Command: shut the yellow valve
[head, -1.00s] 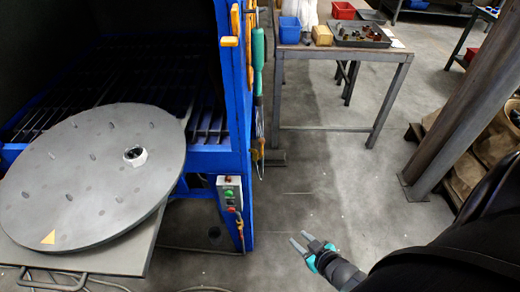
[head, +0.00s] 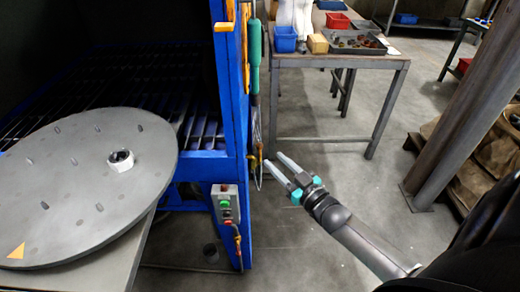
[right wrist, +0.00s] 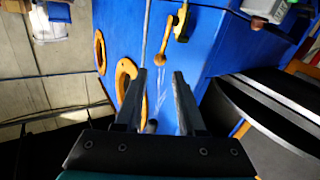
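A small yellow fitting (head: 252,164), which looks like the valve, sits low on the side of the blue post (head: 232,110). In the right wrist view, a yellow piece with dark parts (right wrist: 183,24) and an orange knob (right wrist: 171,22) show on the blue panel (right wrist: 215,40); I cannot tell how the valve handle is set. My right gripper (head: 278,168) is open and empty, its fingers pointing left towards the post beside the fitting. In the right wrist view, its fingers (right wrist: 157,80) are apart, with only the blue panel between them. My left gripper is not in view.
A round grey turntable (head: 75,190) fills the left. A control box (head: 225,204) with buttons is on the post's front, below the fitting. Green-handled tool (head: 255,60) hangs above. A workbench (head: 330,62) with bins stands behind; a grey column (head: 460,100) is at right.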

